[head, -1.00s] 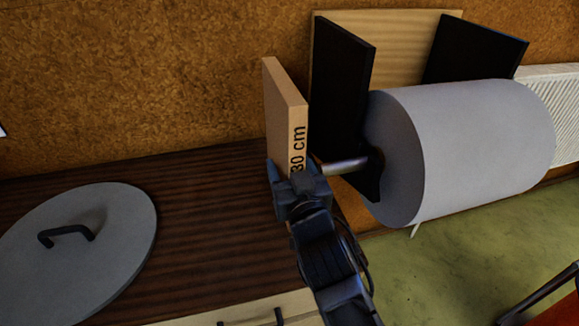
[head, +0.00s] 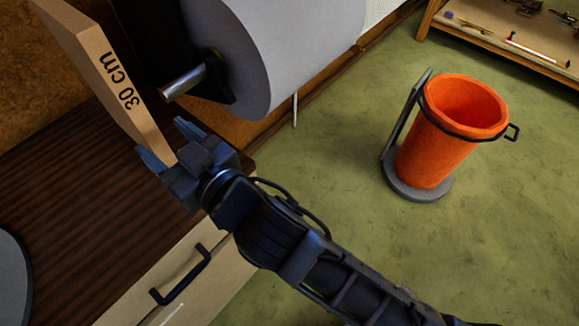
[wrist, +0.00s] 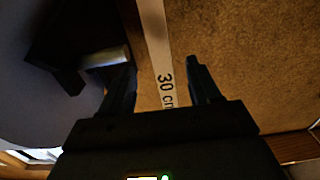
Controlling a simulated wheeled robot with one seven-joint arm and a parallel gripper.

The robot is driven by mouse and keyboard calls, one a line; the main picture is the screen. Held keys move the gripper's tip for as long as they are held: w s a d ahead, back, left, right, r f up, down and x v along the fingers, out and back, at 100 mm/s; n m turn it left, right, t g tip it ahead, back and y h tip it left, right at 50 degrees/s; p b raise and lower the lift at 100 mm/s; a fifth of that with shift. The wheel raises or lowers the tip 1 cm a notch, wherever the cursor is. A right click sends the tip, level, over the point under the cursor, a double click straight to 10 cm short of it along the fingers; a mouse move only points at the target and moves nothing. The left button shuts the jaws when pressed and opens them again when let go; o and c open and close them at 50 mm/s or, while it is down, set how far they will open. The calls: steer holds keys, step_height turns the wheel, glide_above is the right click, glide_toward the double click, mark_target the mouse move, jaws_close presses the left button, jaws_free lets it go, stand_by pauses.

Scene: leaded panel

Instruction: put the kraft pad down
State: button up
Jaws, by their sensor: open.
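The kraft pad (head: 105,75) is a tan upright slab marked "30 cm" on its narrow edge. It stands at the back right of the dark wooden cabinet top (head: 60,170), by the wall. My gripper (head: 168,143) is open at the pad's near lower end, one finger on each side. In the wrist view the pad (wrist: 156,45) shows edge-on between the spread fingers (wrist: 162,80), with a gap on both sides. The pad's far lower edge is hidden.
A large grey roll (head: 280,50) on a metal spindle (head: 183,82) hangs close right of the pad. A grey round lid (head: 12,280) lies at left. An orange bin (head: 440,145) stands on the green floor, with open floor around it.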

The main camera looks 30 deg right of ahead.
steer(key=s+d+f+m+g+h, duration=0.1)
steer(key=s+d+f, duration=0.4)
steer(key=s, duration=0.4)
steer(key=s+d+f+h, duration=0.1)
steer(key=s+d+f, duration=0.1)
steer(key=s+d, duration=0.7)
steer(key=s+d+r+m+h, duration=0.1)
steer(key=s+d+r, duration=0.1)
steer(key=s, duration=0.7)
steer(key=s+d+r+m+g+h, duration=0.1)
steer(key=s+d+r+h, duration=0.1)
steer(key=s, duration=0.6)
steer(key=shift+s+d+r+g, duration=0.3)
steer(key=shift+s+d, duration=0.05)
steer(key=shift+d, duration=0.2)
steer(key=shift+c, duration=0.3)
